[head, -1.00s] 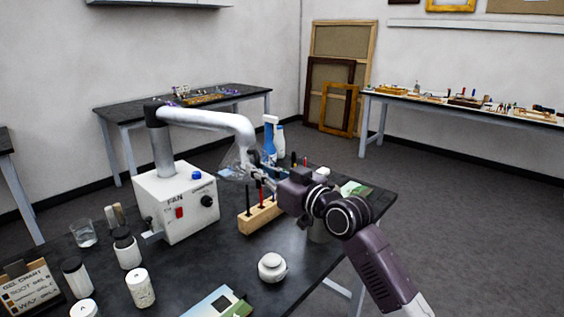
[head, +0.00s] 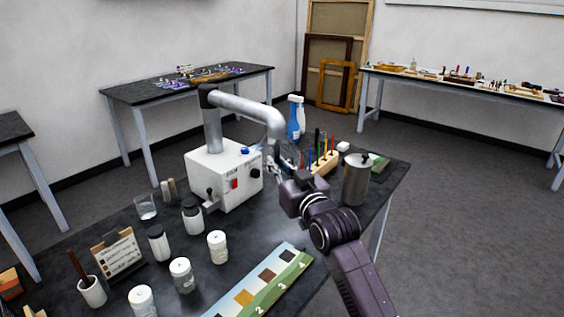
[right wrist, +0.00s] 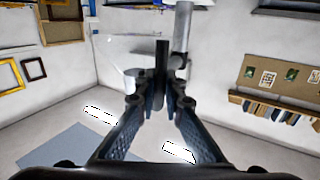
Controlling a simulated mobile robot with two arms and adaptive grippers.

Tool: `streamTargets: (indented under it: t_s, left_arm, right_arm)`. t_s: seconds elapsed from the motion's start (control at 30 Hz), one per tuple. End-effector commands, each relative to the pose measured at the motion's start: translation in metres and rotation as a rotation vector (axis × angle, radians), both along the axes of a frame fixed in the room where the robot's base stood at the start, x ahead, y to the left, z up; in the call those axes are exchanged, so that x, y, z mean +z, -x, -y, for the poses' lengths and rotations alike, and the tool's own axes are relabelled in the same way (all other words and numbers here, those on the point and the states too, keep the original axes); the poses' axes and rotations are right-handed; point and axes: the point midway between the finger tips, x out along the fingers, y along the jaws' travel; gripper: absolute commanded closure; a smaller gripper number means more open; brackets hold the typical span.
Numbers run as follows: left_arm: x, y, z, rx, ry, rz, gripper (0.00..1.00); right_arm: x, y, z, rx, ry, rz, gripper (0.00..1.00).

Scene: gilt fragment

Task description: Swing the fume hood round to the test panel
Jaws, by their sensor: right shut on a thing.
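The fume hood is a jointed grey tube (head: 245,106) rising from a white fan box (head: 222,177) on the dark bench. Its tube bends down at the right end, where a clear cowl (head: 290,155) shows faintly. My right gripper (head: 277,168) is at that end, shut on the hood's dark handle. In the right wrist view, my right gripper's fingers (right wrist: 166,100) close around this dark upright handle (right wrist: 161,58). The test panel (head: 262,288) lies flat at the bench's front, with numbered colour swatches, apart from the hood. My left gripper is out of view.
A wooden rack of coloured tools (head: 325,161), a blue spray bottle (head: 294,121) and a metal canister (head: 356,178) stand near the hood. Several white jars (head: 181,274) stand left of the panel. A label stand (head: 117,252) is further left.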

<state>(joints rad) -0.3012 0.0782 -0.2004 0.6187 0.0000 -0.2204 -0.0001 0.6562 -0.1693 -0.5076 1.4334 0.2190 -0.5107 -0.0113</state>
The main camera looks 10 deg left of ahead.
Motion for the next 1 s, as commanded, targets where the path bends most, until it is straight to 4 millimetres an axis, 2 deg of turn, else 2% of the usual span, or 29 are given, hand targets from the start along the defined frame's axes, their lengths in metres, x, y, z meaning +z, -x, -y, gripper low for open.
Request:
streamTargets:
  t_s: [0.03, 0.33, 0.37, 0.5, 0.83, 1.0]
  left_arm:
    - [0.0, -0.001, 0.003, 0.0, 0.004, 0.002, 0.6]
    - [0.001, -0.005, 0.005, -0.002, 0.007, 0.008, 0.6]
    - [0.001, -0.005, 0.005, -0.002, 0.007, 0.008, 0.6]
    - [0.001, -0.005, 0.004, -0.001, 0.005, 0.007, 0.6]
    - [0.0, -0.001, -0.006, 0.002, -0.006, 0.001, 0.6]
    - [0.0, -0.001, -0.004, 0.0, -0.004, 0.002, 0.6]
  right_arm:
    - [0.005, 0.001, -0.002, 0.002, -0.006, 0.008, 1.0]
    - [0.005, 0.001, -0.002, 0.002, -0.008, 0.009, 1.0]
    - [0.005, 0.001, -0.002, 0.002, -0.008, 0.009, 0.88]
    - [0.004, 0.001, -0.001, 0.002, -0.006, 0.007, 0.73]
    - [0.002, 0.002, 0.001, 0.001, -0.004, 0.004, 0.73]
    - [0.001, 0.013, 0.009, 0.0, -0.004, 0.004, 0.73]
